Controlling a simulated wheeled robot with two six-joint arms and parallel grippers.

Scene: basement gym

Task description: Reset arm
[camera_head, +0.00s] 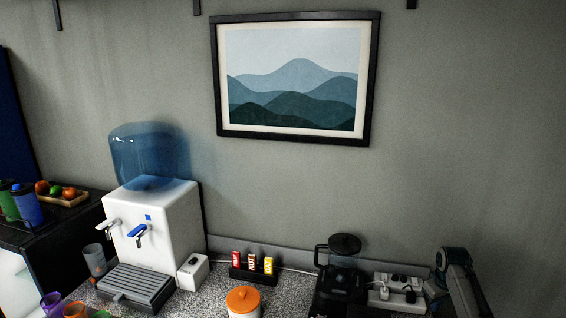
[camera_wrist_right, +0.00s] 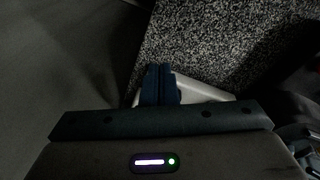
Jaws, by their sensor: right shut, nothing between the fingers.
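My right arm shows at the lower right of the head view, in front of the wall by the counter's right end. In the right wrist view my right gripper (camera_wrist_right: 160,72) has its two blue fingers pressed together with nothing between them. It points toward the speckled counter top (camera_wrist_right: 225,45). A pale surface shows partly behind the fingers and I cannot tell what it is. My left gripper is not in either view.
On the counter stand a water dispenser (camera_head: 155,225), a drip tray (camera_head: 137,286), an orange-lidded jar (camera_head: 243,301), a bar rack (camera_head: 253,268), a blender (camera_head: 343,268) and a power strip (camera_head: 396,289). Cups (camera_head: 75,309) stand at the lower left. A fruit tray (camera_head: 66,197) is farther left.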

